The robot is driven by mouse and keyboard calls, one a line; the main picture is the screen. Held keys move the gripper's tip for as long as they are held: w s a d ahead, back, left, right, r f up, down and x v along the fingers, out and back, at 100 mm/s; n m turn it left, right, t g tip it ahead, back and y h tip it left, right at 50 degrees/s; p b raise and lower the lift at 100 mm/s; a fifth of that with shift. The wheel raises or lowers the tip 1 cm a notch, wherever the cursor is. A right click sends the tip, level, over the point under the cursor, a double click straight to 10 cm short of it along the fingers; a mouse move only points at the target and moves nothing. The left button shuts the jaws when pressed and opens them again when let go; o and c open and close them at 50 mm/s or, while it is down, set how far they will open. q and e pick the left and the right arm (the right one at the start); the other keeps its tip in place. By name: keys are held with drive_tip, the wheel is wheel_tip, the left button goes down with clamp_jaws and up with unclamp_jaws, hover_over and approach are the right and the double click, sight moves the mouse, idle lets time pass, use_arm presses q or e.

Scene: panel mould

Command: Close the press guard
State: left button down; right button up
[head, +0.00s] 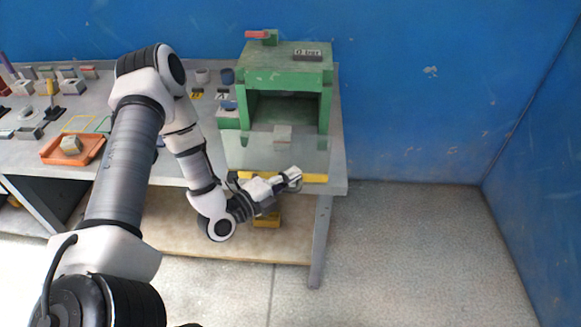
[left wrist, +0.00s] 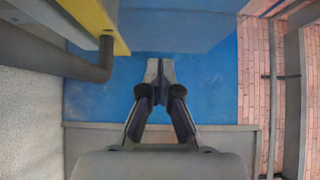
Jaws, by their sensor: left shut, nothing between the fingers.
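The green press (head: 287,80) stands at the right end of the bench, its front opening uncovered. Its guard, a clear panel with a yellow edge bar (head: 312,178), extends forward and down from the opening, so it stands open. My left gripper (head: 294,178) is shut and empty at the yellow bar in the head view, partly covering it. In the left wrist view the closed fingertips (left wrist: 158,72) are to the right of the yellow bar (left wrist: 112,25) and a dark bent handle (left wrist: 104,62), apart from both. My right gripper is not in view.
An orange tray (head: 72,149) with a block stands left, with several small parts beyond. A yellow bin (head: 266,217) is on the lower shelf. The floor right of the bench is clear up to the blue wall (head: 420,90).

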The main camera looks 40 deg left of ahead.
sight(296, 159)
use_arm(q)
drive_tip(key=shift+w+a+r, duration=0.15)
drive_tip(key=shift+w+a, duration=0.6)
drive_tip(key=shift+w, duration=0.25)
drive_tip(key=shift+w+a, duration=0.2)
drive_tip(key=shift+a, duration=0.1)
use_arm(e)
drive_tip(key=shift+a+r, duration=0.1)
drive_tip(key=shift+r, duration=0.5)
use_arm(q)
drive_tip(key=shift+d, duration=0.15)
drive_tip(key=shift+w, duration=0.1)
